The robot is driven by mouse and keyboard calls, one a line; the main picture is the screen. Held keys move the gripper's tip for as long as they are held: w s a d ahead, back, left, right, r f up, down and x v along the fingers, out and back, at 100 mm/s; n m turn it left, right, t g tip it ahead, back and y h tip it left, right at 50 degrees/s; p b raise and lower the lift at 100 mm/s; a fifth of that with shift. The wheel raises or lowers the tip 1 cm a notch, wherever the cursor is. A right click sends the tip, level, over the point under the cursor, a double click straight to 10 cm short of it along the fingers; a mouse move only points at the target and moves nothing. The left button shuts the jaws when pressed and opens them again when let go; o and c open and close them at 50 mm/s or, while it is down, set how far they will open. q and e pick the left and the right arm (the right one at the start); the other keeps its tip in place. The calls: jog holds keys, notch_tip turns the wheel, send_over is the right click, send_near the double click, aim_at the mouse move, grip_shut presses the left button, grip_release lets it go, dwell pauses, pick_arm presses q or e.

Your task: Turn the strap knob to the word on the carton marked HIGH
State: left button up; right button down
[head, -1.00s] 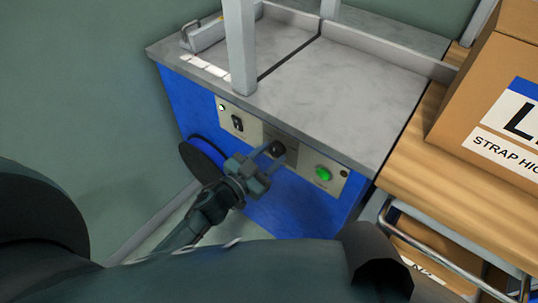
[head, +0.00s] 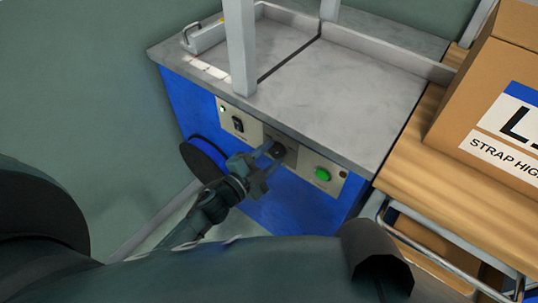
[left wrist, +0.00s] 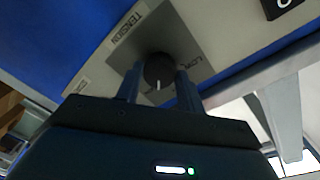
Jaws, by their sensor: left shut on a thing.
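The strap knob (left wrist: 159,70) is round and black, on a grey plate marked TENSION on the front of the blue machine (head: 300,207). Its white pointer line faces down toward my gripper in the left wrist view. LOW is printed to the knob's right there; other print at the left is too small to read. My left gripper (left wrist: 159,86) is shut on the knob, one finger on each side. It also shows in the head view (head: 270,160). The carton (head: 480,90) at the right has a white label reading STRAP HIGH, cut by the picture's edge. My right gripper is not in view.
A green button (head: 322,174) sits right of the knob and a black switch (head: 238,125) left of it. The carton stands on a wooden surface (head: 425,165).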

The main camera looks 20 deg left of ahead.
pick_arm(q)
jog(key=shift+m, duration=1.6)
jog(key=o, duration=1)
jog(key=shift+s, duration=0.15)
jog(key=v, duration=1.3)
jog(key=shift+b, duration=0.3)
jog(key=shift+d, duration=0.1)
